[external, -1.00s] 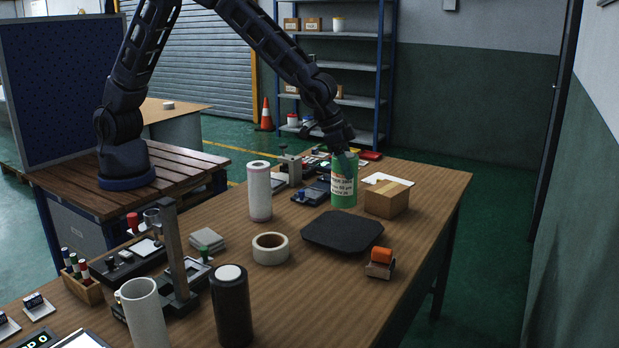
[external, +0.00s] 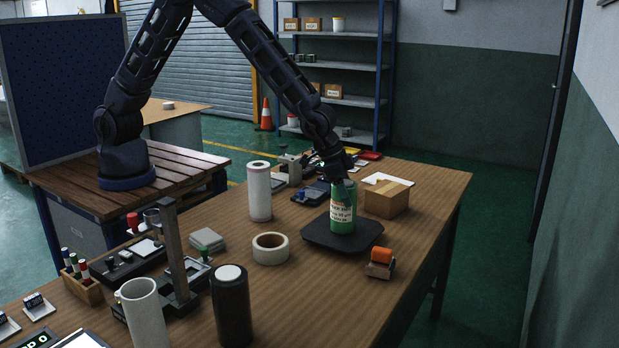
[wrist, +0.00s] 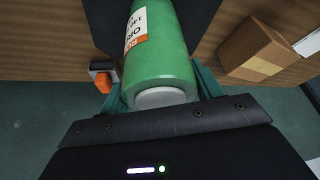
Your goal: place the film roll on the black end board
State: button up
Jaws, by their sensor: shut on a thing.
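The film roll (external: 343,208) is a green cylinder with a white printed label. It is upright over the middle of the black end board (external: 316,236), a flat dark square plate on the wooden table. Its lower end looks at or very near the board; I cannot tell whether it touches. My gripper (external: 341,182) is shut on the top of the roll from above. In the wrist view the roll (wrist: 160,62) sits between the teal fingers, its pale core end toward the camera, with the dark board (wrist: 200,20) beyond it.
A cardboard box (external: 387,200) stands behind and right of the board. An orange-topped tape dispenser (external: 381,262) is at its front right. A cream tape ring (external: 270,248) and a white roll (external: 260,192) stand to the left. Black and grey rolls stand in front.

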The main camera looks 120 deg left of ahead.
jog(key=o, duration=1.3)
jog(key=shift+f, duration=0.1)
jog(key=v, duration=1.2)
jog(key=s+d+r+m, duration=0.1)
jog(key=s+d+r, duration=0.2)
jog(key=s+r, duration=0.35)
jog(key=s+d+r+h, duration=0.1)
jog(key=s+d+r, duration=0.3)
jog(key=s+r, duration=0.3)
jog(key=s+d+r+m, duration=0.1)
jog(key=s+d+r, duration=0.2)
jog(key=s+r, duration=0.35)
jog(key=s+d+m, duration=0.1)
jog(key=s+d, duration=0.2)
jog(key=s, duration=1)
jog(key=s+d+m, duration=0.1)
jog(key=s+d, duration=0.2)
jog(key=s, duration=1.1)
jog(key=shift+s+d+r+m+h, duration=0.15)
jog(key=shift+s+d+m+h, duration=0.15)
jog(key=shift+h, duration=0.1)
